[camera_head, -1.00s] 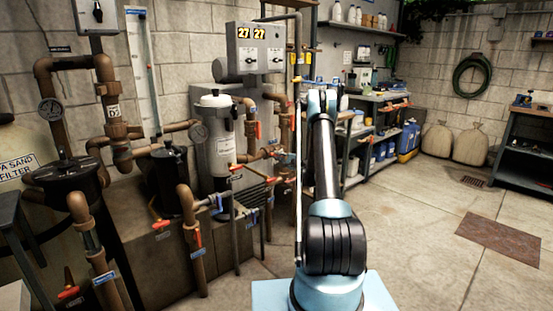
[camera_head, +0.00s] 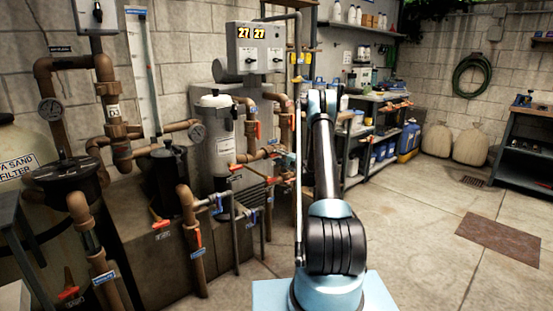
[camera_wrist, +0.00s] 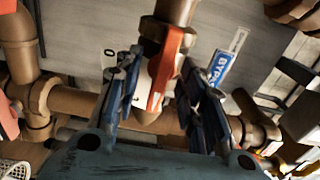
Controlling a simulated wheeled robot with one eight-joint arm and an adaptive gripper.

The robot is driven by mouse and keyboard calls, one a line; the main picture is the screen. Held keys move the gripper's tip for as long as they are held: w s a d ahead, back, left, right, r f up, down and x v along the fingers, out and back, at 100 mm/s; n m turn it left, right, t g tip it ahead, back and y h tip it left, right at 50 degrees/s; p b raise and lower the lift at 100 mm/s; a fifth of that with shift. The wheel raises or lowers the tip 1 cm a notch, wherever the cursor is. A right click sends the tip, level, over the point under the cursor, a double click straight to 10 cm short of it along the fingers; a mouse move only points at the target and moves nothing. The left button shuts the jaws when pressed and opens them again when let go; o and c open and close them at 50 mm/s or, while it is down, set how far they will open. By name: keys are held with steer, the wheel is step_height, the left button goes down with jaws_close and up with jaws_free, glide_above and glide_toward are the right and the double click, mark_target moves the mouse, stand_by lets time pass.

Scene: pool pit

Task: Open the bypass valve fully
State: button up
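In the wrist view, the bypass valve's orange-red lever (camera_wrist: 164,72) sits on a brown pipe. It slants from upper right to lower left, roughly in line with that pipe. A blue tag reading "BYPA…" (camera_wrist: 219,69) is just right of it, partly hidden by a finger. My gripper (camera_wrist: 161,64) is open, with one blue finger on each side of the lever and gaps showing. I cannot tell whether either finger touches it. In the head view, the gripper is not clear among the pipes behind my arm.
A brown horizontal pipe (camera_wrist: 80,101) crosses behind the fingers, with fittings at both sides. In the head view, a grey filter housing (camera_head: 216,150) and several red-handled valves stand left of my arm. Open concrete floor (camera_head: 420,225) lies to the right.

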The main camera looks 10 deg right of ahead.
steer(key=shift+d, duration=0.1)
steer(key=v, duration=0.7)
stand_by(0.4)
